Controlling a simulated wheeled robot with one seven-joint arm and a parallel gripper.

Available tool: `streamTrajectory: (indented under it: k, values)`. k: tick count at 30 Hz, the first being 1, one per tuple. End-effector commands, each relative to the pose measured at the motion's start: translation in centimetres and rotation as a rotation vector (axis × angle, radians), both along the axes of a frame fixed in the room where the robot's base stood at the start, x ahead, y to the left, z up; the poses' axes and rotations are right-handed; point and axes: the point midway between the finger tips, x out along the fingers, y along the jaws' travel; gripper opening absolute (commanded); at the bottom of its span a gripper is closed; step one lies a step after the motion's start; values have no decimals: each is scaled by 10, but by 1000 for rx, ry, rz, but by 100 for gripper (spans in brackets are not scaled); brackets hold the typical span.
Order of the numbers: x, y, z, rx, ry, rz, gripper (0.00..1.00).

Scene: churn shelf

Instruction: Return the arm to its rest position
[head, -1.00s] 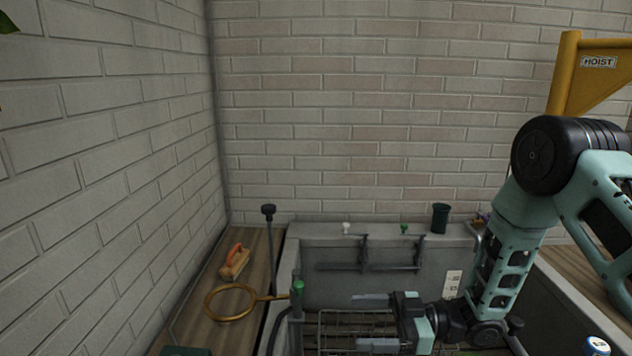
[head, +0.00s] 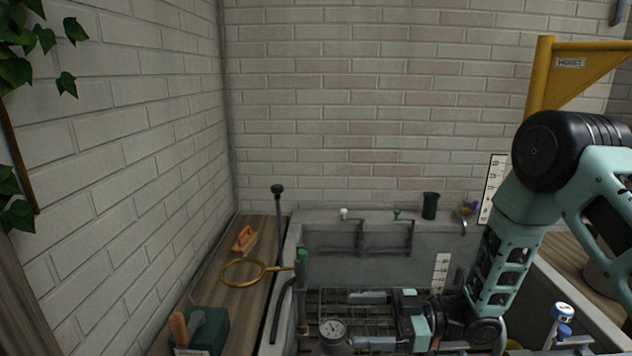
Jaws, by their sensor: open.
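My gripper (head: 372,320) shows in the head view at the lower middle, over the wire rack in the grey trough. Its two fingers point left and stand well apart, with nothing visible between them. My arm comes down from the right side of the picture to the gripper, bent at a dark joint at the upper right. The lower edge of the gripper is close to the bottom of the picture.
The grey trough (head: 335,236) has a wire rack (head: 322,302) inside and a round gauge (head: 333,330) at its front. A brass hoop (head: 243,284), an orange-handled brush (head: 244,240) and a green box (head: 208,332) lie on the left wooden ledge. A yellow hoist (head: 541,80) stands right.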

Motion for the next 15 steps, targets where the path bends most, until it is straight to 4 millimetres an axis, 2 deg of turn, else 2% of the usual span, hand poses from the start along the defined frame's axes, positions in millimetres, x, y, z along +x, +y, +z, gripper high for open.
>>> streamTrajectory:
  k: [8, 15]
  values:
    - [15, 14, -5, -112, -28, -78, 84]
    - [32, 28, -10, -281, -46, -203, 84]
